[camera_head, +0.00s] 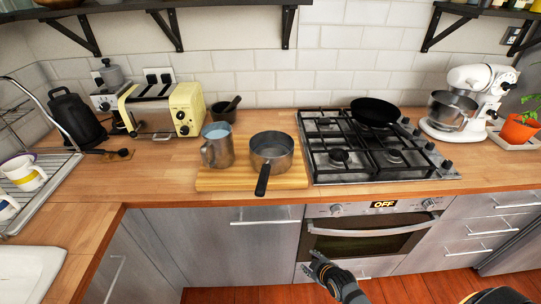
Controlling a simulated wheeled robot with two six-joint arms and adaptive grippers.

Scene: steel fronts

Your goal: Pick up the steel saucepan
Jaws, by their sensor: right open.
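The steel saucepan (272,152) stands upright on a wooden cutting board (215,182) on the counter, left of the stove. Its dark handle (263,181) points toward the front edge of the counter. My right gripper (314,263) is open and empty. It is low in front of the oven, below the counter and apart from the saucepan. My left gripper is out of view.
A steel jug (217,147) stands close to the saucepan's left. A mortar (223,111) and a yellow toaster (166,108) are behind. The gas hob (330,172) with a black pan (374,112) lies to the right. The counter edge runs in front.

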